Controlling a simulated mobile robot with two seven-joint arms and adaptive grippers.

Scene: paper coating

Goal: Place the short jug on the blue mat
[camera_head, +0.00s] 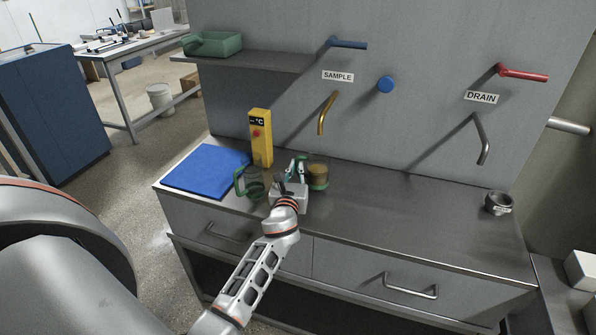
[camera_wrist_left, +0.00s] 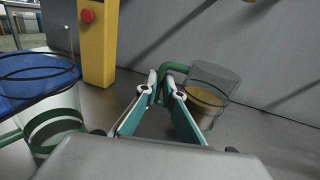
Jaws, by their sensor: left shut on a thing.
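Two clear jugs with green handles stand on the grey counter. One jug (camera_head: 318,175) holds brown contents and stands right of my left gripper (camera_head: 297,168); it also shows in the left wrist view (camera_wrist_left: 208,98). My left gripper (camera_wrist_left: 162,88) is shut on this jug's green handle. The other jug (camera_head: 253,184), with green bands and looking empty, stands left of the gripper near the blue mat (camera_head: 206,167); it fills the left of the wrist view (camera_wrist_left: 52,125). Which jug is shorter is hard to judge. The mat looks bare. My right gripper is out of view.
A yellow temperature unit (camera_head: 261,137) stands behind the jugs, between mat and brown-filled jug. A brass sample tap (camera_head: 326,112) hangs above. The counter's middle right is clear.

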